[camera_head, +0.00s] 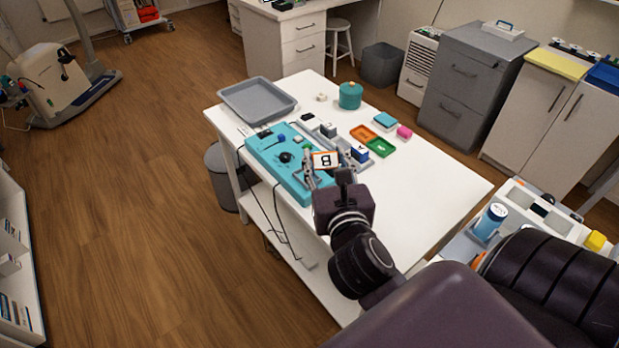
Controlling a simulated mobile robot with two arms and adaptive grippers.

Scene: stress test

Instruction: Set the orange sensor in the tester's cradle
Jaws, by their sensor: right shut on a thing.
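The teal tester (262,152) lies on the white table, with a black round part and small coloured parts on its top. Its cradle is too small to make out surely. My right gripper (326,161) reaches in from the lower right and is shut on the orange sensor (325,160). The sensor shows a white face with a black B-like mark and a thin orange edge. It appears over the right part of the tester; whether it touches the tester I cannot tell. My left gripper is not in view.
The white table (430,185) is clear at its right. A grey tray (258,100), a teal pot (350,95), an orange dish (363,133), a green dish (381,147) and a pink item (404,132) stand beyond the tester. Small dark and blue blocks sit close to the gripper.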

